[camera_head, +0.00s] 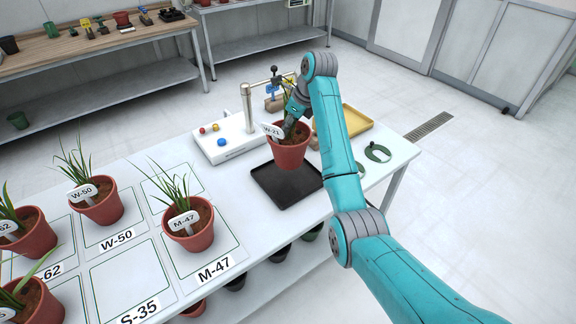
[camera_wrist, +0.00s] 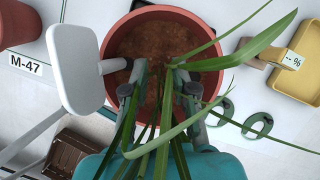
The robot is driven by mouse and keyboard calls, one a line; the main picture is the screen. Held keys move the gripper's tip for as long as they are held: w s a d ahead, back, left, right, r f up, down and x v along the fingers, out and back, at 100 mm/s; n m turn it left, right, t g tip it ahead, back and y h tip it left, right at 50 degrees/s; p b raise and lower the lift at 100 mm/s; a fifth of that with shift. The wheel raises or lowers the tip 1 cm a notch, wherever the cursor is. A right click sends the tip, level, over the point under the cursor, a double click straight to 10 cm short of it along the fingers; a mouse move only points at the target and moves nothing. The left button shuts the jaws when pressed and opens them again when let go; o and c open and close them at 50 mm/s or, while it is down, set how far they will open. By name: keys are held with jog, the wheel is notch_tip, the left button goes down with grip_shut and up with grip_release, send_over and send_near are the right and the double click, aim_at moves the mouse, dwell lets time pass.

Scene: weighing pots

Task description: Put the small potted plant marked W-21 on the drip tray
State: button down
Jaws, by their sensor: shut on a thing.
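The small potted plant marked W-21 (camera_head: 289,155) is a terracotta pot with brown soil, long green leaves and a white tag (camera_head: 272,131). My gripper (camera_head: 294,118) is shut on the plant from above. In the wrist view my gripper (camera_wrist: 158,90) has its fingers at the leaf bases over the soil of the pot (camera_wrist: 165,20); the tag's blank back (camera_wrist: 80,67) is at the left. The black square drip tray (camera_head: 286,190) lies on the white table. The pot is over the tray's back part; I cannot tell whether it touches.
Pots marked M-47 (camera_head: 189,226) and W-50 (camera_head: 97,203) stand on labelled squares to the left. A white scale (camera_head: 228,140) with coloured knobs and a metal post (camera_head: 247,108) stands behind the tray. A yellow tray (camera_head: 356,121) and green rings (camera_head: 377,153) are to the right.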

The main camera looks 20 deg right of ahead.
jog(key=shift+w+f, duration=0.1)
jog(key=shift+f, duration=4.35)
jog(key=c, duration=0.9)
grip_release()
jog(key=shift+f, duration=0.1)
jog(key=v, duration=1.2)
jog(key=shift+a, duration=0.1)
